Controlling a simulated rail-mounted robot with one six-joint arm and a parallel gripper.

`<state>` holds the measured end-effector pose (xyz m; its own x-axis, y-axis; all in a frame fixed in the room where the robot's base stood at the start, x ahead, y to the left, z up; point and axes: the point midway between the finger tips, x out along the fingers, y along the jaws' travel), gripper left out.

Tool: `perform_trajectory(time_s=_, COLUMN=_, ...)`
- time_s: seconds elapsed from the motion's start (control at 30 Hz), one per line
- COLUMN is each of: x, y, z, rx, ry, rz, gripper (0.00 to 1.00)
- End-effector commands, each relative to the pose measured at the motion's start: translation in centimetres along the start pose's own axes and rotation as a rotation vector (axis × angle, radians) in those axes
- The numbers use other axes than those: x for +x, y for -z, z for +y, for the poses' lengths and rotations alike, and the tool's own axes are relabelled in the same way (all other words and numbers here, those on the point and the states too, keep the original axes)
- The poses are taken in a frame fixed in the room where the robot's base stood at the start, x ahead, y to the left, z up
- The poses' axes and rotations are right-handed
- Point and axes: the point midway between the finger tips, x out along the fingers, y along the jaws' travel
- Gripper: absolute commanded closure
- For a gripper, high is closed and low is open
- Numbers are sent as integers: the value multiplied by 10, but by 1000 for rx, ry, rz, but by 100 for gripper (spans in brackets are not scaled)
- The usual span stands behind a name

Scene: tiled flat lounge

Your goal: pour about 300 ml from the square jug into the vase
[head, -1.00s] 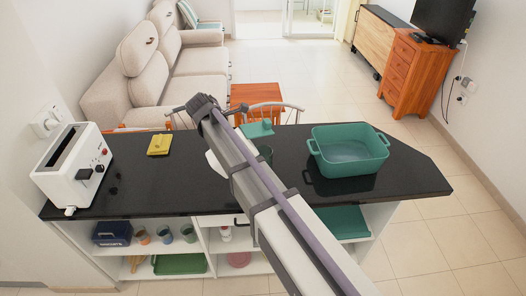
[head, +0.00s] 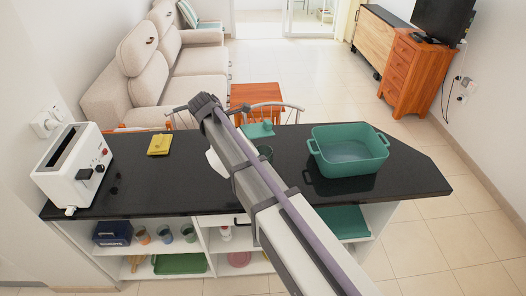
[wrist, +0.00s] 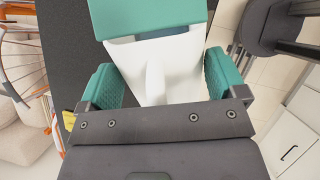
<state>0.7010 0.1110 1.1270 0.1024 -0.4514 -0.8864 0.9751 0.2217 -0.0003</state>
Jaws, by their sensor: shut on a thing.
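A white jug (wrist: 150,70) with an upright handle fills the middle of the wrist view. My gripper (wrist: 165,88) is shut on it, with a green pad on each side. A teal piece spans the top of that view above the jug; I cannot tell whether it belongs to the jug. In the head view, only a white edge of the jug (head: 216,163) shows left of my arm, which hides the gripper. A dark green vessel (head: 265,153), possibly the vase, stands on the counter just right of my arm, partly hidden. I see no liquid stream.
The black counter (head: 130,190) holds a white toaster (head: 73,166) at left, a yellow item (head: 159,144) and a large teal tub (head: 349,150) at right. A small teal piece (head: 258,130) shows near its far edge. The counter's left middle is clear.

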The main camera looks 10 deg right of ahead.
Motion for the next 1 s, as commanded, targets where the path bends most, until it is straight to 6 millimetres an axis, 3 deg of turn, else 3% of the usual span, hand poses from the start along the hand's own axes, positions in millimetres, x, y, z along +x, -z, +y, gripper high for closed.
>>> perform_trajectory(time_s=1.0, x=0, y=-3, z=0, rx=0, ry=0, rz=29, gripper=62)
